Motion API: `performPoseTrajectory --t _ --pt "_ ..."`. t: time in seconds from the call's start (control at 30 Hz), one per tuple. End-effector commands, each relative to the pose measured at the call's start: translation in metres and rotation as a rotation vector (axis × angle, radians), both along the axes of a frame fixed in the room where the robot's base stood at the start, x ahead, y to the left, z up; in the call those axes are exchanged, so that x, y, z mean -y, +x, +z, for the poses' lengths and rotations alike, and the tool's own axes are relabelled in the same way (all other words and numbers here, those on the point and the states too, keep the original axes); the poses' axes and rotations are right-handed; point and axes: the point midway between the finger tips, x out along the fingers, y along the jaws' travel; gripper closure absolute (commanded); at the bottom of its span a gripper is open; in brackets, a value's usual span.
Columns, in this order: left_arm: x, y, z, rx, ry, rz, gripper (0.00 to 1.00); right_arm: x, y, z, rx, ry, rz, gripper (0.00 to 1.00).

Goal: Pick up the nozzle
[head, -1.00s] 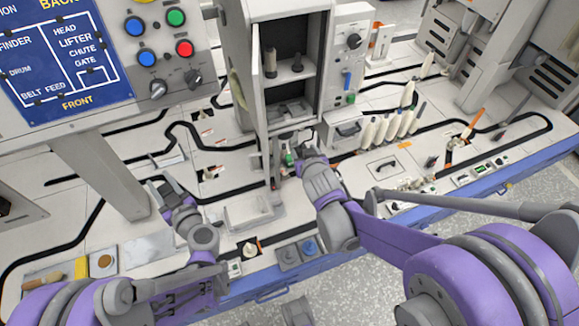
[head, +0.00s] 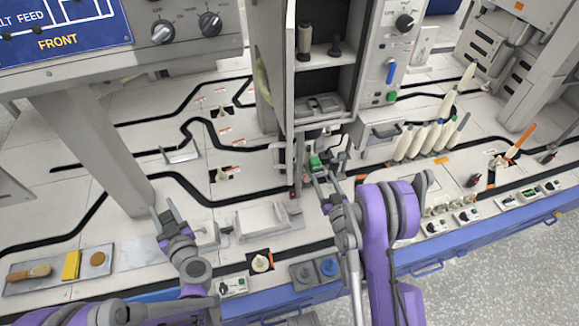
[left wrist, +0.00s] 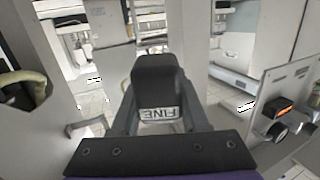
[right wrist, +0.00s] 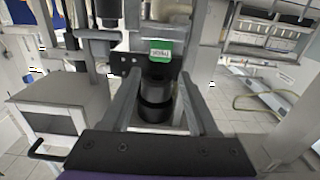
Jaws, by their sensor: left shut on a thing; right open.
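My left gripper (head: 164,217) is shut on a dark grey piece, raised above the worktop at left of centre. In the left wrist view this piece (left wrist: 158,82) sits between the fingers and carries a white label reading FINE, upside down. My right gripper (head: 326,181) is open below the tall cabinet. In the right wrist view its fingers stand on either side of a black stepped cylinder (right wrist: 156,100) with a green label (right wrist: 161,50) above it. The green part (head: 315,162) also shows in the head view. I cannot tell for certain which piece is the nozzle.
The tall grey cabinet (head: 270,70) stands above the right gripper, with dark pieces on its shelf. A row of white cones (head: 425,138) stands to the right. A tray (head: 50,274) lies at the left front. A grey post (head: 92,140) stands behind the left gripper.

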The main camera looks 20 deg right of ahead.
Motion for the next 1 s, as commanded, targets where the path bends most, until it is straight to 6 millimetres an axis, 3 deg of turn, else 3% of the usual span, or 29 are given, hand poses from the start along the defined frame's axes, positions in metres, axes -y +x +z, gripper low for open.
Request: performPoseTrajectory --t 0.17,0.6,0.8,1.0 --pt "-0.001 -0.002 0.009 -0.001 0.000 0.000 1.00 0.000 0.003 -0.006 0.004 0.000 0.007 0.40" --pt "-0.001 -0.013 0.090 0.019 0.000 0.000 1.00 0.001 0.022 0.004 0.009 -0.001 0.006 0.40" --pt "-0.001 -0.012 0.081 0.016 0.000 0.000 1.00 0.003 0.056 -0.004 0.006 0.000 0.006 0.40" --pt "-0.001 -0.012 0.080 0.016 0.000 0.000 1.00 0.004 0.069 -0.004 0.006 0.001 0.005 0.40"
